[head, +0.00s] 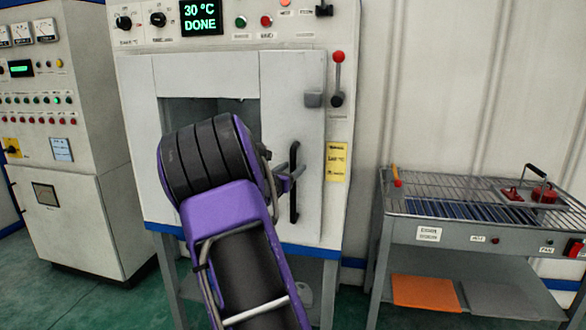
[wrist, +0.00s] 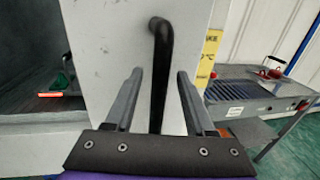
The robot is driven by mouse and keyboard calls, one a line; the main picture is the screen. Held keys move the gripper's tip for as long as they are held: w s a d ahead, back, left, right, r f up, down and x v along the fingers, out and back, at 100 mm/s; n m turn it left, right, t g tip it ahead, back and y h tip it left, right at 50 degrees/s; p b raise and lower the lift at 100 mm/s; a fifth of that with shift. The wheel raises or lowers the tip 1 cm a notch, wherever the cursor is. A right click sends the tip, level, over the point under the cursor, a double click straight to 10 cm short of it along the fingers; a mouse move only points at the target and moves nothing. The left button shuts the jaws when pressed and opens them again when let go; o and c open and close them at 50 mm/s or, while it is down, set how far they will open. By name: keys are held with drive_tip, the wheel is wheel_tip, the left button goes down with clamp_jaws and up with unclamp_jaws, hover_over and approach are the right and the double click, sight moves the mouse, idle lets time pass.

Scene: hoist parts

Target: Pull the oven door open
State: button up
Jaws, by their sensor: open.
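The oven (head: 136,85) is a tall white cabinet in the head view, and its display reads 30 °C DONE. Its pale door panel (head: 308,215) carries a black vertical bar handle (head: 294,205). In the wrist view, the handle (wrist: 160,50) runs down between the two fingers of my gripper (wrist: 160,72), with visible space on both sides. My gripper is open and is not clamped on the handle. A dark opening (head: 210,108) lies left of the panel; I cannot tell whether it is a window or a gap. My arm hides the lower left of the oven front.
A red-knobbed lever (head: 338,75) stands right of the door. A wire-topped cooling table (head: 440,205) is at the right, with red weights on it. A control cabinet (head: 75,215) stands at the left. Green floor shows between oven and cabinet.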

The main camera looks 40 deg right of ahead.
drive_tip(key=shift+w+d, duration=0.25)
drive_tip(key=shift+d, duration=0.15)
drive_tip(key=shift+c, duration=0.2)
clamp_jaws()
idle(1.1)
